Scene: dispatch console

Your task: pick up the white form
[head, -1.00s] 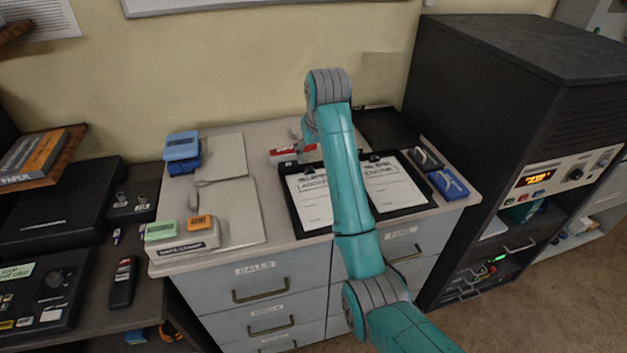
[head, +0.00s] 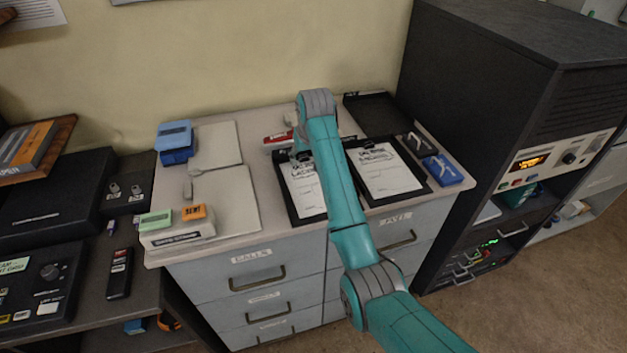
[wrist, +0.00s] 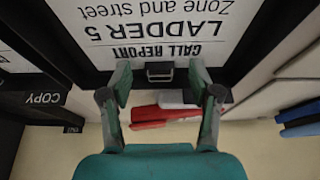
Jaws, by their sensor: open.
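A white form (head: 305,190) lies on the left dark clipboard (head: 283,187) on the cabinet top. In the wrist view this form (wrist: 150,22) appears upside down and reads CALL REPORT, LADDER 5. A second white form (head: 388,176) lies on the clipboard to its right. My gripper (wrist: 160,78) is open and empty, its fingers either side of the left clipboard's metal clip (wrist: 160,72), at the form's headed end. Whether the fingertips touch the board I cannot tell. In the head view my arm hides part of the left form and most of the gripper.
A red stapler-like object (wrist: 160,114) lies just beyond the clip. A black tray (head: 378,109) marked COPY, a blue box (head: 447,171) and a tall dark rack (head: 500,90) stand right. Grey folders (head: 230,205) and a date stamp holder (head: 178,232) lie left.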

